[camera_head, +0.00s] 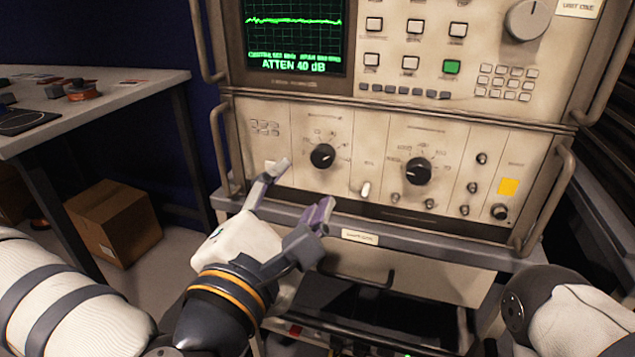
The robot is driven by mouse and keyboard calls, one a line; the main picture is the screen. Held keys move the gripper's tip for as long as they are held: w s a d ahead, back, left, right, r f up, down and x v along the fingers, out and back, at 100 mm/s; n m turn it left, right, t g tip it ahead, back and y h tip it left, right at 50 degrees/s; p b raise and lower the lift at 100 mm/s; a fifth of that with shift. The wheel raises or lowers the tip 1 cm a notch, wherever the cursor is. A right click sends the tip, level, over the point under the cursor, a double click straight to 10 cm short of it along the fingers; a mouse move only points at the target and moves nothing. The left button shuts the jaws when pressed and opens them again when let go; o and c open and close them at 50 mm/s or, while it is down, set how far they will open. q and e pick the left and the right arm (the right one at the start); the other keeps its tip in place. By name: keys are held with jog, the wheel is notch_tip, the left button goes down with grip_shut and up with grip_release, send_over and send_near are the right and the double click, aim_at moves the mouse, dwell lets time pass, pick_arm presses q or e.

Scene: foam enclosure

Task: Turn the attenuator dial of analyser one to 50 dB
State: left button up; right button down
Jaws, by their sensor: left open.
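The analyser (400,95) stands in front of me, with a tag (578,8) at its top right that seems to read "UNIT ONE". Its green screen (295,35) reads "ATTEN 40 dB". The lower panel has a left black dial (322,156) and a right black dial (417,171). Their small labels are too blurred to tell which is the attenuator dial. My left gripper (301,190) is open and empty, just below and left of the left dial, with its fingers apart and seemingly not touching it. My right arm shows at the lower right, its gripper out of view.
Metal handles (545,200) stick out at both sides of the analyser. A labelled ledge (385,240) runs below the panel. A grey table (110,95) with small items stands at the left, and a cardboard box (115,222) sits on the floor.

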aim_at(321, 160)
pick_arm(q)
jog(key=x, duration=0.7)
jog(key=shift+w+d, duration=0.2)
jog(key=shift+w, duration=0.2)
jog(key=shift+p, duration=0.3)
grip_shut()
